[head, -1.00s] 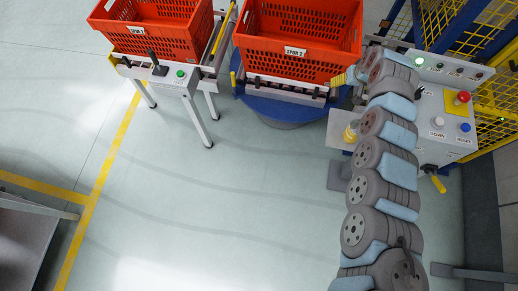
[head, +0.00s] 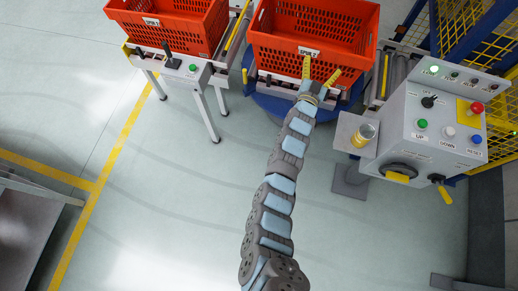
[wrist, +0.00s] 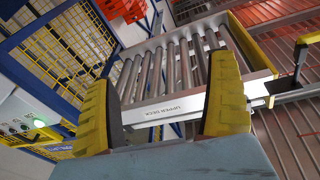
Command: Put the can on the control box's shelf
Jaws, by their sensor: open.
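A can with a yellow top (head: 364,133) stands upright on the small grey shelf (head: 346,131) at the left side of the control box (head: 432,125). My gripper (head: 319,68) is open and empty in front of the tote labelled SPUR 2, left of the can and apart from it. In the wrist view my gripper (wrist: 168,100) has its two yellow fingers spread with nothing between them. The can is not in the wrist view.
Two orange totes, the left one (head: 165,38) and the SPUR 2 one (head: 290,45), stand at the back. A yellow-and-blue fence (head: 475,35) is behind the control box. The wrist view shows a roller conveyor (wrist: 170,65) marked UPPER DECK.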

